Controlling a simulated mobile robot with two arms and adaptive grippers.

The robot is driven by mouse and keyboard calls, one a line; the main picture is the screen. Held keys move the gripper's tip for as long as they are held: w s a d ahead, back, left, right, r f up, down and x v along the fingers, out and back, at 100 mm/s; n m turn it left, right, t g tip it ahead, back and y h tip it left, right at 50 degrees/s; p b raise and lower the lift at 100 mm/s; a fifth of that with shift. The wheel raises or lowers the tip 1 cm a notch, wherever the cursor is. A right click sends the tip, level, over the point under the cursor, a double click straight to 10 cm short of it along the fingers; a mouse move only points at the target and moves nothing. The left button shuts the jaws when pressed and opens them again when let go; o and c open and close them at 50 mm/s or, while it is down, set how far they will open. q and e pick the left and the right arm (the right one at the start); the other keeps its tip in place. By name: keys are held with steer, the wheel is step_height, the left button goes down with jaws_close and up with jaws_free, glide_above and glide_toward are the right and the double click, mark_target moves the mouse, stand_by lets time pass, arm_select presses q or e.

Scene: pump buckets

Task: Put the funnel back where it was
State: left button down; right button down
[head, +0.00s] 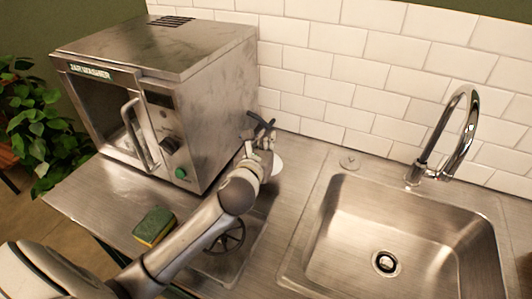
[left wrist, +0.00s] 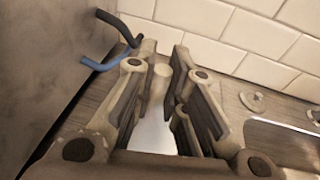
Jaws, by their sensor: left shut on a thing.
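My left gripper (head: 262,148) is beside the right side of the steel dishwasher, near the tiled wall. It is shut on a white thing, which looks like the funnel (head: 277,167) and is mostly hidden behind the fingers. In the left wrist view the white funnel (left wrist: 153,136) shows between the two fingers of the left gripper (left wrist: 165,82). Its full shape and whether it touches the counter cannot be told. My right gripper is not in view.
A black hook (left wrist: 120,24) and a blue hook (left wrist: 108,62) stick out close to the left finger, by the dishwasher (head: 215,95). A sponge (head: 154,227) lies on the counter. A sink (head: 345,225) with a faucet (head: 457,130) is at right.

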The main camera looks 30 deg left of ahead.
arm_select(q)
steer(key=shift+w+a+f, duration=0.2)
steer(key=shift+w+f, duration=0.2)
steer(key=shift+f, duration=0.15)
steer(key=f, duration=0.3)
steer(key=shift+w+a+f, duration=0.15)
steer(key=shift+w+f, duration=0.05)
steer(key=shift+f, duration=0.15)
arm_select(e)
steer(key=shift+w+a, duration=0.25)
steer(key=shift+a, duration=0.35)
arm_select(q)
steer(key=shift+f, duration=0.1)
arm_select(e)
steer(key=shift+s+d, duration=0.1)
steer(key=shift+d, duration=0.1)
arm_select(q)
steer(key=c, duration=1.5)
jaws_free()
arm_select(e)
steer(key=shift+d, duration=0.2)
